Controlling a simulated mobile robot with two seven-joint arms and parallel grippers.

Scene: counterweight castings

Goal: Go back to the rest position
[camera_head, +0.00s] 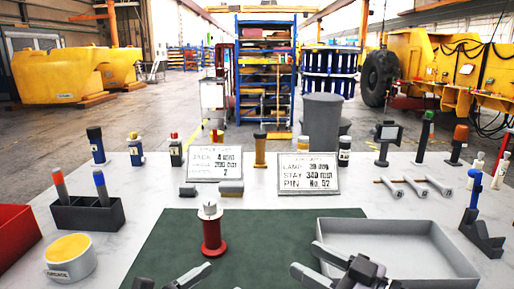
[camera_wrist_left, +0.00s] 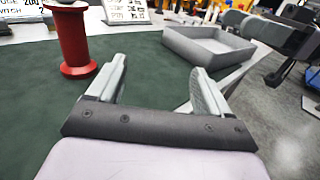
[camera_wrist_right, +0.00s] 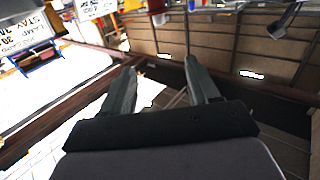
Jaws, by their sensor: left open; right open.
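My left gripper (camera_head: 172,274) is at the bottom edge of the head view, low over the green mat (camera_head: 180,238), in front of the red spool-shaped part (camera_head: 211,232). In the left wrist view its two fingers (camera_wrist_left: 160,65) stand apart with nothing between them; the red part (camera_wrist_left: 72,42) stands upright beyond them to the left. My right gripper (camera_head: 304,256) is at the left front corner of the grey tray (camera_head: 425,235), overlapping it in the picture. In the right wrist view its fingers (camera_wrist_right: 160,67) are apart and empty.
Two sign plates (camera_head: 215,163) (camera_head: 308,172) stand behind the mat. A dark holder (camera_head: 88,216) with two pens, a yellow-topped tub (camera_head: 70,262) and a red bin (camera_head: 14,232) are at left. Grey rods (camera_head: 414,187) and a blue-handled tool (camera_head: 475,205) are at right. The tray looks empty.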

